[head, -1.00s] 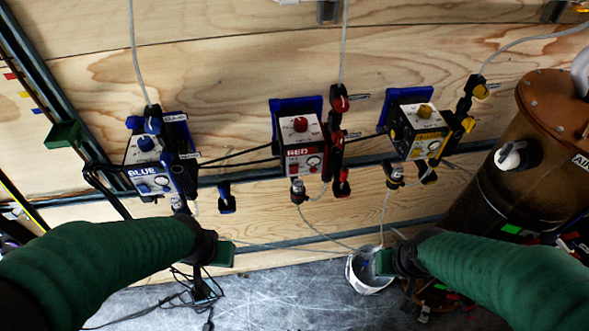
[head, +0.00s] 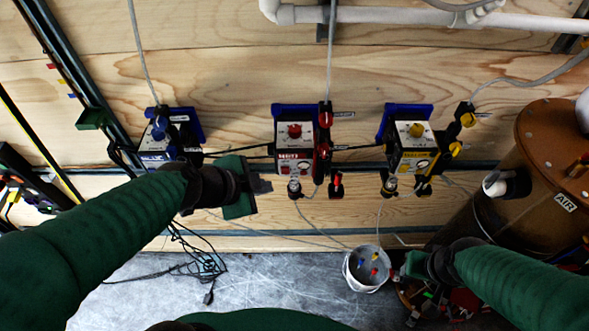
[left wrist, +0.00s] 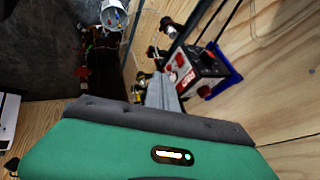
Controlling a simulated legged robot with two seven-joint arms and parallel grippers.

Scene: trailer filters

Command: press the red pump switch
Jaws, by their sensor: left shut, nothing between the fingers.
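The red pump box (head: 296,146) is mounted on the wooden wall, with a red knob (head: 295,130) on its upper face and a RED label on its lower face. It also shows in the left wrist view (left wrist: 208,68), past my fingers, with red parts on it. Which red part is the switch is not clear. My left gripper (head: 263,184) is shut and empty, just left of and below the red box, apart from it; its grey fingers (left wrist: 163,93) show in the left wrist view. My right gripper (head: 402,268) is low, near the bucket; its fingers are too unclear to judge.
The blue pump box (head: 160,152) is on the left, partly behind my left arm. The yellow pump box (head: 412,150) is to the right. A white bucket (head: 360,283) stands on the floor, and a brown AIR tank (head: 545,140) is at the right. Hoses and cables cross the wall.

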